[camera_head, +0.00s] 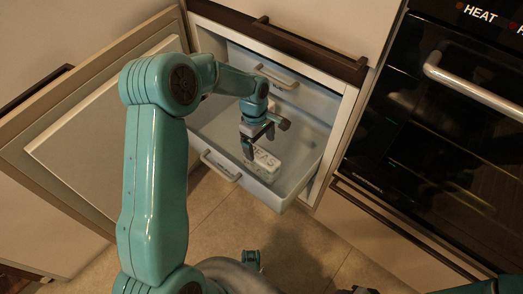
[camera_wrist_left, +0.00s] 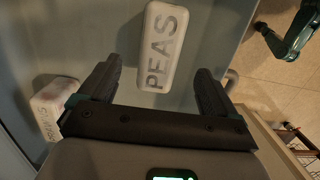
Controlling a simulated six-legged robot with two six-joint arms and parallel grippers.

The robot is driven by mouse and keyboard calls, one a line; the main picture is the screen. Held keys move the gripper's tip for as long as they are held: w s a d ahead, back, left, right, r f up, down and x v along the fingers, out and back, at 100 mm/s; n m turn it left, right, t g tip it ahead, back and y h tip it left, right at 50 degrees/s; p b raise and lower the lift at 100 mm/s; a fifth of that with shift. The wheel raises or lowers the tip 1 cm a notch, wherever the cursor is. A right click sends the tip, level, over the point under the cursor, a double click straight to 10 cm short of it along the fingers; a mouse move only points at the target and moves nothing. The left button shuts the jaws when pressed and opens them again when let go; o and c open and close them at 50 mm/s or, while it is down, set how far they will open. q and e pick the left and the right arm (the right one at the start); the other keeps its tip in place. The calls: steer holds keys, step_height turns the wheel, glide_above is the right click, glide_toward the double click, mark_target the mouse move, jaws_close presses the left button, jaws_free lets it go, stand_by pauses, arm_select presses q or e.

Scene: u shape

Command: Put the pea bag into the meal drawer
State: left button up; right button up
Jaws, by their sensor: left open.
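The pea bag (camera_head: 264,161) is a white, rounded block marked PEAS. It lies in the pulled-out, pale translucent drawer (camera_head: 300,180) of the open cabinet. My left gripper (camera_head: 258,143) reaches down into this drawer, open, with its fingers above and beside the bag. In the left wrist view the bag (camera_wrist_left: 163,50) lies ahead of and between the open fingers (camera_wrist_left: 157,78), and I see no grip on it. A closed drawer (camera_head: 262,68) with a handle sits higher up behind; its small label is too blurred to read.
A second white block with lettering (camera_wrist_left: 50,106) lies left of my gripper in the wrist view, partly hidden. The cabinet door (camera_head: 95,130) stands open at the left. An oven (camera_head: 440,130) with a bar handle is at the right. Tiled floor shows below.

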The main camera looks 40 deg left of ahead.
arm_select(q)
steer(key=r, duration=0.3)
steer(key=shift+a+r+p, duration=0.15)
steer(key=shift+a+p, duration=0.05)
steer(key=shift+p, duration=0.1)
stand_by(0.3)
